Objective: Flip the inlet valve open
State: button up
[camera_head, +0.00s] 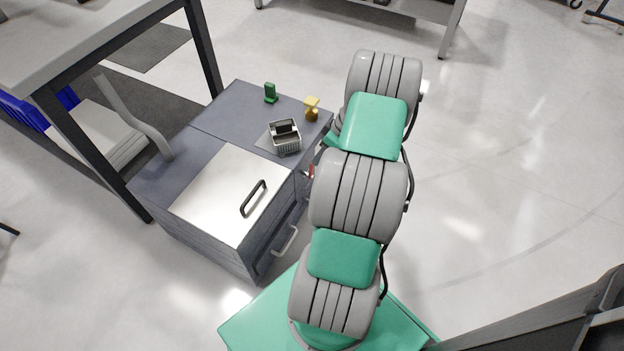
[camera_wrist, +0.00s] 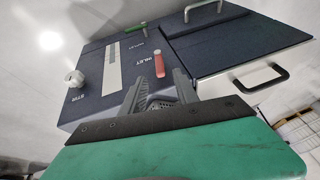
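The wrist view shows the dark front panel (camera_wrist: 95,65) of the cabinet, with a red lever (camera_wrist: 159,64) beside a label reading INLET. The lever's position as open or closed cannot be told. My gripper (camera_wrist: 160,80) has its two dark fingers apart and empty, with the red lever just past the gap between the tips; contact is not clear. In the head view only a small bit of red (camera_head: 311,171) shows at the cabinet's side, and my gripper is hidden behind my arm.
The panel also bears a white knob (camera_wrist: 75,79) and a green handle (camera_wrist: 143,33). A lid with a black handle (camera_head: 254,198) and a drawer pull (camera_head: 286,241) are close by. A grey basket (camera_head: 285,142), a yellow item (camera_head: 312,107) and a green item (camera_head: 270,92) stand on top.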

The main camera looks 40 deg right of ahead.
aim_at(312, 166)
jog(key=b+x, duration=0.1)
jog(key=x, duration=0.6)
jog(key=shift+w+f+b, duration=0.1)
jog(key=shift+f+b, duration=0.05)
jog(key=shift+b, duration=0.25)
jog(key=shift+c, duration=0.2)
jog(key=shift+a, duration=0.1)
grip_shut()
